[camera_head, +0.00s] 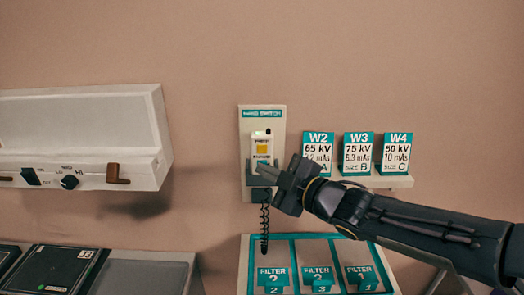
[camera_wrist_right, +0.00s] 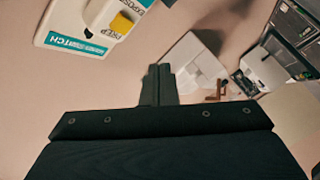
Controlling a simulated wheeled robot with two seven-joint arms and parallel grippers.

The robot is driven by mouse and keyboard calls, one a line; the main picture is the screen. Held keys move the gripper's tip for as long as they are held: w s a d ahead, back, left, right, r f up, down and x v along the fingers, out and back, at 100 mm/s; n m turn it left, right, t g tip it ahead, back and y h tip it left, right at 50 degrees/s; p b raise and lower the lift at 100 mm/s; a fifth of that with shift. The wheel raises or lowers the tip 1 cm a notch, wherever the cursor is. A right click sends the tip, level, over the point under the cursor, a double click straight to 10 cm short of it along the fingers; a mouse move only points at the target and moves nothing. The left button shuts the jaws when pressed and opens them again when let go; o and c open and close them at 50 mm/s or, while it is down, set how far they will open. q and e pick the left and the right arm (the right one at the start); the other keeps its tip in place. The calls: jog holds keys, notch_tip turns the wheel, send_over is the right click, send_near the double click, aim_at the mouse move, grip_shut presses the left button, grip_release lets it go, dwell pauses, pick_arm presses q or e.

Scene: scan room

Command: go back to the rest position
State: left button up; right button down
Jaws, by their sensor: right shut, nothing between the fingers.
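My right gripper (camera_head: 262,170) reaches in from the right, in front of the lower part of the hand switch (camera_head: 262,137) on the wall. Its fingers (camera_wrist_right: 157,82) are shut with nothing between them. The white switch has a yellow button and sits upright on a pale wall plate (camera_head: 246,120); its lower end is hidden behind the gripper. In the wrist view the switch (camera_wrist_right: 95,22) is at the top left, apart from the fingertips in the picture. My left gripper is not in view.
Cards W2 (camera_head: 318,150), W3 (camera_head: 357,150) and W4 (camera_head: 397,150) stand on a wall shelf (camera_head: 385,182) above my right forearm. A coiled cord (camera_head: 265,225) hangs below the switch. A filter rack (camera_head: 244,270) is below. A white wall unit (camera_head: 85,120) is left.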

jog(key=s+d+f+m+h, duration=0.35)
jog(key=d+m+h, duration=0.2)
jog(key=d, duration=0.35)
jog(key=s+d+f+m+h, duration=0.3)
jog(key=s+d+m+h, duration=0.15)
jog(key=d+m, duration=0.35)
jog(key=s+d+f+m+g, duration=0.1)
jog(key=s+f+m+g, duration=0.2)
jog(key=s, duration=0.7)
jog(key=s+d+f+m+g+y, duration=0.1)
jog(key=s+f+m+g, duration=0.2)
jog(key=s+f, duration=0.3)
jog(key=s+m, duration=0.1)
jog(key=s, duration=0.3)
jog(key=shift+d+f, duration=0.15)
jog(key=shift+d, duration=0.05)
